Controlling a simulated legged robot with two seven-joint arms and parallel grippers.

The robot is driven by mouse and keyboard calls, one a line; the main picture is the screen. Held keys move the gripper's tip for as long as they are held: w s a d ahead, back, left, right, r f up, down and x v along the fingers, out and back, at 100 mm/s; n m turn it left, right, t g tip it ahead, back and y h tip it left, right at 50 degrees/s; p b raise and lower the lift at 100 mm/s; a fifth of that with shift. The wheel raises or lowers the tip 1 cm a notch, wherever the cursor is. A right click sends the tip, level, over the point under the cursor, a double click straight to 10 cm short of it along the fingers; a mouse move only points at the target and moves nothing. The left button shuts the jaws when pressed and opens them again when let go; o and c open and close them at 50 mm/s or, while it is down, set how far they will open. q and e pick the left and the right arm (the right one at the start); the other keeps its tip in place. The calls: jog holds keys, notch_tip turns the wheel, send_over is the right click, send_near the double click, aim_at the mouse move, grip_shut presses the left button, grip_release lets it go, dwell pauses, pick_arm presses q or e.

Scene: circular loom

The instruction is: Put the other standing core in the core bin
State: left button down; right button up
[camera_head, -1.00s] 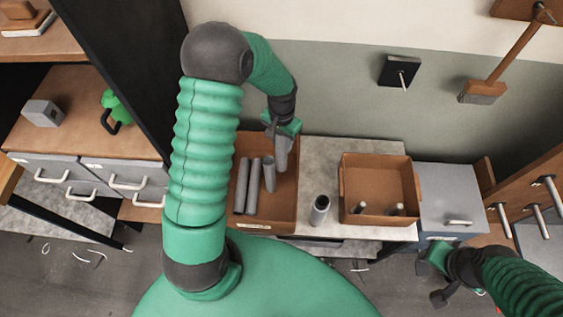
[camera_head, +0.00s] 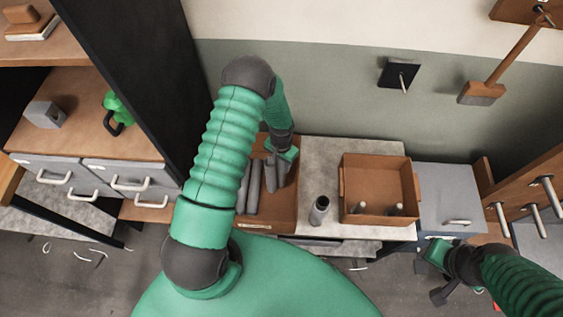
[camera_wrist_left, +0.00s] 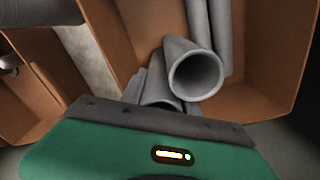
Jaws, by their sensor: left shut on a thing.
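My left gripper (camera_head: 283,164) is low over the brown core bin (camera_head: 284,219), shut on a grey hollow core. In the left wrist view the held core (camera_wrist_left: 176,56) shows its open round end toward the camera, near the jaws. Other grey cores (camera_head: 252,192) lie in the bin, beside the held one; they also show in the left wrist view (camera_wrist_left: 222,35). Another grey core (camera_head: 320,211) stands upright on the table, right of the bin. The fingertips are partly hidden. My right gripper (camera_head: 437,257) is at the lower right, away from the bin; its jaws are unclear.
A second brown box (camera_head: 379,217) holds two upright pale pieces, right of the standing core. A grey drawer unit (camera_head: 450,197) stands farther right. The pale tabletop (camera_head: 325,155) is clear behind the standing core. A dark upright panel (camera_head: 150,90) rises left of my left arm.

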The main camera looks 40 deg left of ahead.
pick_arm(q)
jog(key=shift+a, duration=0.2)
jog(key=c, duration=1.4)
grip_release()
jog(key=shift+f, duration=0.2)
jog(key=o, duration=0.5)
jog(key=shift+r, duration=0.1)
jog(key=shift+d, duration=0.15)
